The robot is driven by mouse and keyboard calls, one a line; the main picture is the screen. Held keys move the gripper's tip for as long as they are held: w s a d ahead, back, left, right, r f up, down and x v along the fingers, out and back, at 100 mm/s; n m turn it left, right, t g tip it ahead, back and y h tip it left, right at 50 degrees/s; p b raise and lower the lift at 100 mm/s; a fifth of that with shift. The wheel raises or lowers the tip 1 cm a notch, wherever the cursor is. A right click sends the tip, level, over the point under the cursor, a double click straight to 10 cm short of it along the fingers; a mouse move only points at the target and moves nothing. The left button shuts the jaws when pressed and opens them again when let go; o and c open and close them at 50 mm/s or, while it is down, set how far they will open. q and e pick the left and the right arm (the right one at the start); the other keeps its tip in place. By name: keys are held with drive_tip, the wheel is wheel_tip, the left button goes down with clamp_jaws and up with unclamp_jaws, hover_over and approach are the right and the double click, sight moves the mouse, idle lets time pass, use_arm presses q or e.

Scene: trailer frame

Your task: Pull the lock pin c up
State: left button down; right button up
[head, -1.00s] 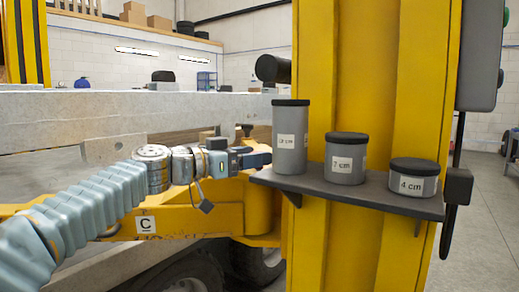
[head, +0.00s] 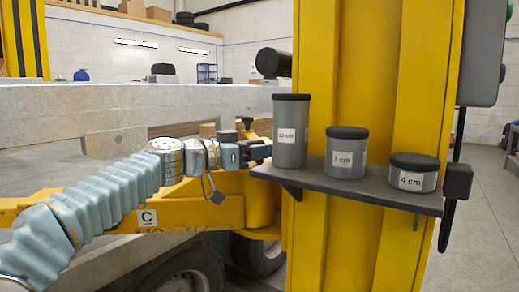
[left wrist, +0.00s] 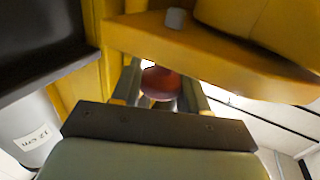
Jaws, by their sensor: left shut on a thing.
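My left gripper (head: 258,150) reaches in from the left, level with the shelf and just left of the yellow post. In the left wrist view its two fingers (left wrist: 160,78) stand on either side of a dark red round knob (left wrist: 161,84), which I take to be the head of lock pin c. The gripper is shut on it. The pin's shaft is hidden, and the head view does not clearly show the knob. A white label "C" (head: 147,217) is on the yellow trailer arm (head: 205,212) below my wrist. My right gripper is not in view.
A dark shelf (head: 350,190) on the yellow post (head: 372,75) holds a tall can (head: 291,140), a "7 cm" can (head: 345,158) and a "4 cm" can (head: 411,181), close right of the gripper. A grey beam (head: 90,110) runs behind my arm. Wheels (head: 185,275) are below.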

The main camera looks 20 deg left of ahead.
use_arm(q)
drive_tip(key=shift+r+p, duration=0.9)
drive_tip(key=shift+r, duration=0.95)
drive_tip(key=c, duration=0.6)
unclamp_jaws()
drive_tip(key=shift+c, duration=0.2)
drive_tip(key=shift+f, duration=0.1)
